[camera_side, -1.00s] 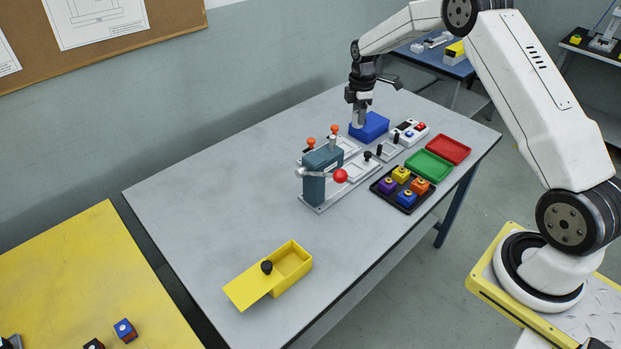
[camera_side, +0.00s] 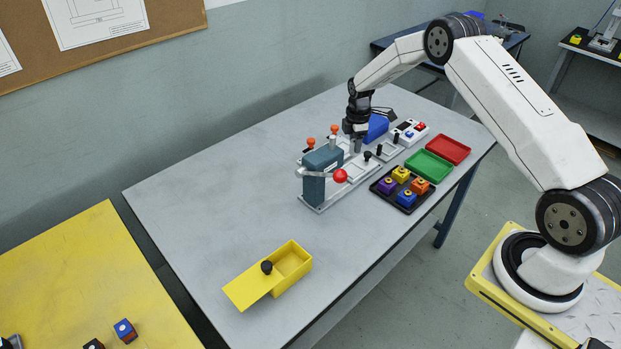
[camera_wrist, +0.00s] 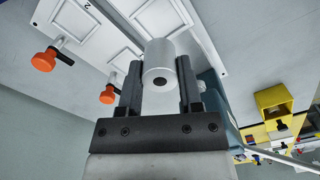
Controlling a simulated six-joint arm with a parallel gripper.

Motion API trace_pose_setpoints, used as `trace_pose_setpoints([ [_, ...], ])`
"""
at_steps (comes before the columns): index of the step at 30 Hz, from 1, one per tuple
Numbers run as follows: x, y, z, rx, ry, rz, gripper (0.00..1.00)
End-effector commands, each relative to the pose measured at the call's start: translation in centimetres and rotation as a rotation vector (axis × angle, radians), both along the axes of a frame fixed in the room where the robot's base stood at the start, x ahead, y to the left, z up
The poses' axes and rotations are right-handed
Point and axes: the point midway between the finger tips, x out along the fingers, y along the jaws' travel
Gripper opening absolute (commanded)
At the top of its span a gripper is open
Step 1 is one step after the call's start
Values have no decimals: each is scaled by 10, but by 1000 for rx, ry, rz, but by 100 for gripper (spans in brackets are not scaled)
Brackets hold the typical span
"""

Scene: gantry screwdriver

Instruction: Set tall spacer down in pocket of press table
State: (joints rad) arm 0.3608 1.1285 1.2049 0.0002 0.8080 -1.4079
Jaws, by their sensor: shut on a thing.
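The tall spacer, a silver cylinder with a dark hole in its end, is held between the fingers of my gripper (camera_wrist: 158,95) in the wrist view (camera_wrist: 158,60). In the side view my gripper (camera_side: 355,132) points down over the far end of the press fixture, with the spacer (camera_side: 356,145) below it. The press table (camera_side: 362,170) is a pale plate with rectangular outlined pockets; it also shows in the wrist view (camera_wrist: 75,22). I cannot tell whether the spacer touches it.
The blue-grey press body (camera_side: 314,178) with a red-ball lever (camera_side: 340,176) stands close by. Orange knobs (camera_side: 311,143) line its far side. A blue block (camera_side: 376,128) sits behind the gripper. A black tray (camera_side: 377,188) of coloured blocks is right.

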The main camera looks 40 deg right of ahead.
Motion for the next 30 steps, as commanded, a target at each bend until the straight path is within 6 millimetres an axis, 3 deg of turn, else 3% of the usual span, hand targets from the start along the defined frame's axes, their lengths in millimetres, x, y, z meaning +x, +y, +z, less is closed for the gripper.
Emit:
trace_pose_setpoints([
  [30,0,0,-54,0,0,0,0],
])
